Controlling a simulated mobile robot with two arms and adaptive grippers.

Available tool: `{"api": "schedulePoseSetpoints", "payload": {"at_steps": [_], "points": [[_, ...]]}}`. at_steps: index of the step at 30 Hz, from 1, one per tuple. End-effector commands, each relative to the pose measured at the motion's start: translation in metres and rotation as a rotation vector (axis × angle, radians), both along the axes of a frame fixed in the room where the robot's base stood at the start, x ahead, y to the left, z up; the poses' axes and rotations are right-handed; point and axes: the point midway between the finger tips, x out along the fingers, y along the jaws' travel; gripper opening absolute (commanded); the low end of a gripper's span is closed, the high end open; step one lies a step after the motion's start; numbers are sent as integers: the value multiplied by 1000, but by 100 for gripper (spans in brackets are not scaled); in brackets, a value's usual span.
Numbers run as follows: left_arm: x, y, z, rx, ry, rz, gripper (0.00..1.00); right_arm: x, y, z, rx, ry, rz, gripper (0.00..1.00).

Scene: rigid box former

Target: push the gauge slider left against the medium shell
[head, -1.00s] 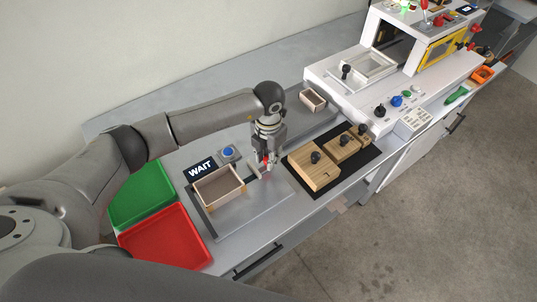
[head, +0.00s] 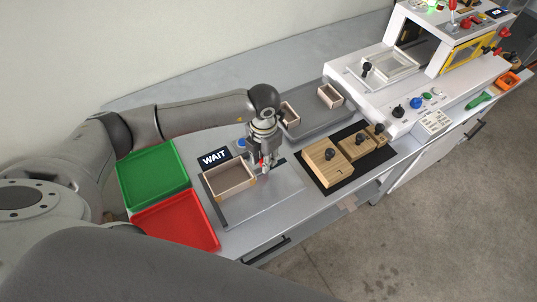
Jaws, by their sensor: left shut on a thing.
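The medium shell (head: 225,184), an open pale box with wooden walls, sits on the grey gauge plate (head: 270,200) in the head view. My left gripper (head: 264,166) points down just right of the shell. It is shut on the gauge slider (head: 264,172), of which only a small light and red part shows between and below the fingers. The slider is close to the shell's right wall; I cannot tell whether they touch. My right gripper is not in view.
Green (head: 153,177) and red (head: 178,222) trays lie to the left. A WAIT sign (head: 214,157) and a blue button (head: 241,143) stand behind the shell. Knobbed wooden blocks (head: 325,162) on a black mat lie right. Smaller shells (head: 330,96) and a white machine (head: 385,75) are behind.

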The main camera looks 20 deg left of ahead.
Motion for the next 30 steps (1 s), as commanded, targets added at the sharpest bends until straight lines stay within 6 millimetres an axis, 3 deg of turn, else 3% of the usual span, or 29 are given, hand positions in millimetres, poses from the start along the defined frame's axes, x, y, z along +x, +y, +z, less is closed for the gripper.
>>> {"api": "schedulePoseSetpoints", "payload": {"at_steps": [3,4,8,20,23,30], "points": [[0,1,0,3,2,1,0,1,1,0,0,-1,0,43],[0,1,0,3,2,1,28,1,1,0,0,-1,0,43],[0,1,0,2,2,1,45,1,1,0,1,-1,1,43],[1,0,5,1,0,1,46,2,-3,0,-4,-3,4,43],[1,0,18,0,-1,0,46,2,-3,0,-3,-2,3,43],[1,0,70,1,-4,1,46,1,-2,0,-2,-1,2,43]]}}
